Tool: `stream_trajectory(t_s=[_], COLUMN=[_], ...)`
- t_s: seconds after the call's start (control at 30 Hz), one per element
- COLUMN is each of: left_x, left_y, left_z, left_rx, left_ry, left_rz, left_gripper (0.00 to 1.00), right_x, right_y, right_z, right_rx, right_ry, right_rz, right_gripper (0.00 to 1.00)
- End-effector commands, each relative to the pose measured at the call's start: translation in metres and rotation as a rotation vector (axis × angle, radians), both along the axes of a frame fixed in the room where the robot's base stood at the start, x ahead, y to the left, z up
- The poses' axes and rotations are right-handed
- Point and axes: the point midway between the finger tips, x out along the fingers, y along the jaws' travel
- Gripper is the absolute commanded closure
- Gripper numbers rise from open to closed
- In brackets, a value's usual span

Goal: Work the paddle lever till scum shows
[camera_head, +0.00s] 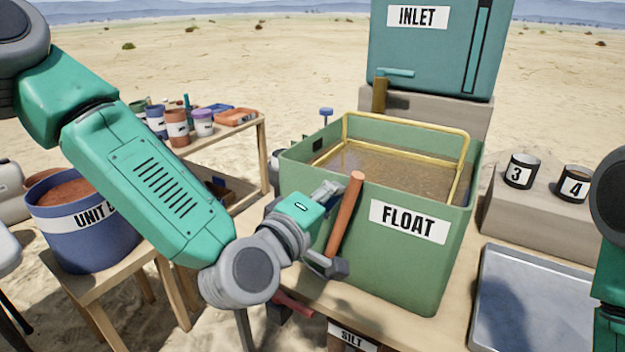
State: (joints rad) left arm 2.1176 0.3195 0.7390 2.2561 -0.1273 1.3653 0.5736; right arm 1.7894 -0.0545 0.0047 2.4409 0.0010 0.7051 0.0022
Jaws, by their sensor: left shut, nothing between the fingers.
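The green tank labelled FLOAT (388,258) stands on the table in the middle. Murky brown water (385,172) fills it, with some specks on the surface. A yellow frame (405,126) stands inside along its rim. The paddle lever (344,222), an orange-brown handle, leans upright at the tank's front left side, with a grey pivot at its foot. My left gripper (328,191) is shut and empty beside the lever's upper part, just left of it. I cannot tell if it touches the lever. My right arm shows only at the right edge; its gripper is out of view.
A teal INLET tank (432,50) with a tap stands behind. Cups marked 3 (521,171) and 4 (573,184) sit on a block at right, above a metal tray (535,300). A blue UNIT bucket (85,235) stands left. A side table (238,137) holds several jars. A SILT box (352,338) is below.

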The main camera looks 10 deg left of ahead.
Motion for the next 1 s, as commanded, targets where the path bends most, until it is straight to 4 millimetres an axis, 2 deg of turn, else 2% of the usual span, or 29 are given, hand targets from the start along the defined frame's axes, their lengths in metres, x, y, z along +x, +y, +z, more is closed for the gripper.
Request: stream_trajectory(t_s=[0.1, 0.33, 1.0], left_x=[-0.005, -0.010, -0.013], left_y=[-0.013, -0.027, -0.034], left_z=[-0.001, -0.005, -0.009], left_rx=[0.071, 0.159, 0.195], left_ry=[-0.024, -0.057, -0.066], left_rz=[-0.004, -0.001, -0.005], left_gripper=[1.00, 1.00, 1.00], right_x=[0.000, 0.000, 0.000], right_y=[0.000, 0.000, 0.000], right_z=[0.005, 0.009, 0.010], right_rx=[0.000, 0.000, 0.000], right_ry=[0.000, 0.000, 0.000], right_rz=[0.000, 0.000, 0.000], right_gripper=[1.00, 1.00, 1.00])
